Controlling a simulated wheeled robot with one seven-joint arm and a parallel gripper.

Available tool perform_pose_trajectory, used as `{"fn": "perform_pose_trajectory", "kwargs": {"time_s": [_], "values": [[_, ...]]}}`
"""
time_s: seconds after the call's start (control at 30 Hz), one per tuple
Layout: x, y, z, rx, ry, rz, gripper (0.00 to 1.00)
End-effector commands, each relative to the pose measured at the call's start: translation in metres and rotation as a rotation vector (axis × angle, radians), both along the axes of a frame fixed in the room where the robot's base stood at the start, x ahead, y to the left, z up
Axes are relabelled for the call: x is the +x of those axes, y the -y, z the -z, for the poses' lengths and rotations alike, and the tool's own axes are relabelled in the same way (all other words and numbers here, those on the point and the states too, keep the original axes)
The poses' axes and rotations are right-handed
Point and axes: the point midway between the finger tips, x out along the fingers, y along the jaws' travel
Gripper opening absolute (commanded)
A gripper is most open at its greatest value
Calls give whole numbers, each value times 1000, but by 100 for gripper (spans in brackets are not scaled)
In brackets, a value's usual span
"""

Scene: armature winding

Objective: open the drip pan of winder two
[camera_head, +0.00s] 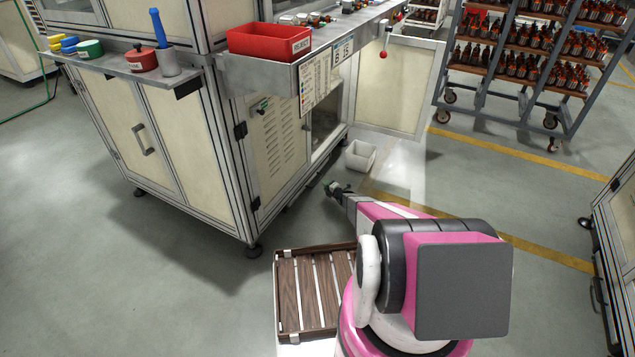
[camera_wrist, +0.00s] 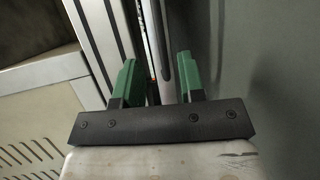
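A cream machine cabinet (camera_head: 277,150) with a louvred side panel stands at the centre, its label too small to read for a number. Low on its right side is an opening (camera_head: 325,120), with a hinged door (camera_head: 400,88) standing open beside it. I cannot make out a drip pan for certain. My gripper (camera_head: 333,188) is low, just off the cabinet's bottom edge. In the wrist view its green fingers (camera_wrist: 158,80) are apart. Upright metal strips (camera_wrist: 185,72) show in the gap between them; I cannot tell whether the fingers touch these.
A small white bin (camera_head: 360,156) is on the floor near the open door. A red tray (camera_head: 269,41) sits on the ledge above. A wheeled rack of dark bottles (camera_head: 530,45) stands back right. A slatted wooden deck (camera_head: 312,290) is in front.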

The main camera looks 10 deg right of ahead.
Motion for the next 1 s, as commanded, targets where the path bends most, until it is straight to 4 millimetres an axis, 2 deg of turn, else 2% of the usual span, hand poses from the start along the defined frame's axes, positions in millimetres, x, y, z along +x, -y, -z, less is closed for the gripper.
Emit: {"fn": "perform_pose_trajectory", "kwargs": {"time_s": [0.43,0.6,0.83,0.87,0.93,0.97,1.0], "values": [[65,-37,15,-2,2,-2,36],[74,-44,16,-2,1,-2,36],[73,-44,16,-2,1,-2,36],[73,-44,16,-2,1,-2,30],[73,-44,16,-2,1,-2,7],[73,-44,16,-2,1,-2,0],[73,-44,16,-2,1,-2,0]]}}
